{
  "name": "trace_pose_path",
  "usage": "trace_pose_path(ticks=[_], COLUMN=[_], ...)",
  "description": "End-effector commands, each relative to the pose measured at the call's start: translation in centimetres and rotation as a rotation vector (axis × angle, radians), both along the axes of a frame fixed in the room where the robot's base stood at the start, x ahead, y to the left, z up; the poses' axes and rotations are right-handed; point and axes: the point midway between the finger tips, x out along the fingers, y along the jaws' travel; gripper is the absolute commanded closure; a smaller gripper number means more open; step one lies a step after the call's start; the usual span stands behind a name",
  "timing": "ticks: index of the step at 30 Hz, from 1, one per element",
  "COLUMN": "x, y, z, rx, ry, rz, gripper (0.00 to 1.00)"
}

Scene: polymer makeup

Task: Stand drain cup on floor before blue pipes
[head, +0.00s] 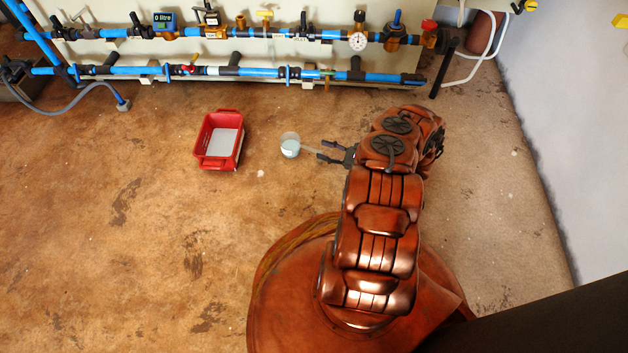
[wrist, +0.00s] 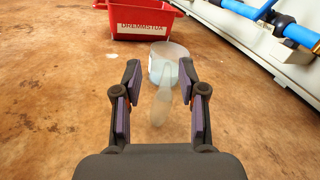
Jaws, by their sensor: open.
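The drain cup (head: 289,147) is a small translucent cup with whitish contents and a pale handle. It appears upright on the brown floor, in front of the blue pipes (head: 130,71). My gripper (head: 321,150) is open just right of the cup, fingers pointing at it. In the wrist view, the cup (wrist: 168,62) is just beyond the fingertips. Its handle reaches back between the open fingers of my gripper (wrist: 160,75), with gaps on both sides. The blue pipes also show in the wrist view (wrist: 298,34) at the upper right.
A red bin (head: 205,161) with a pale inside stands left of the cup; its lettered side (wrist: 143,26) shows in the wrist view. A grey hose (head: 75,100) lies at the far left. A wall (head: 575,130) bounds the right. Floor between bin and pipes is clear.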

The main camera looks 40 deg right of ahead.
Motion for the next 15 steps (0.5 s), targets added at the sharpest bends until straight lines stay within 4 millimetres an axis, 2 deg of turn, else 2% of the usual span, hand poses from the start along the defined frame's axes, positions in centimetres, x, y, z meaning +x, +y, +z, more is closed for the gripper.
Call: trace_pose_path(ticks=[1, 6, 10, 15], x=[1.3, 4.0, 5.4, 6.2], y=[0.9, 5.0, 8.3, 12.9], z=[1.9, 6.8, 10.5, 15.1], rx=[-0.012, -0.040, -0.075, -0.125], ry=[-0.015, -0.041, -0.058, -0.080], rz=[0.043, 0.192, 0.309, 0.466], gripper=[0.59, 0.59, 0.59, 0.59])
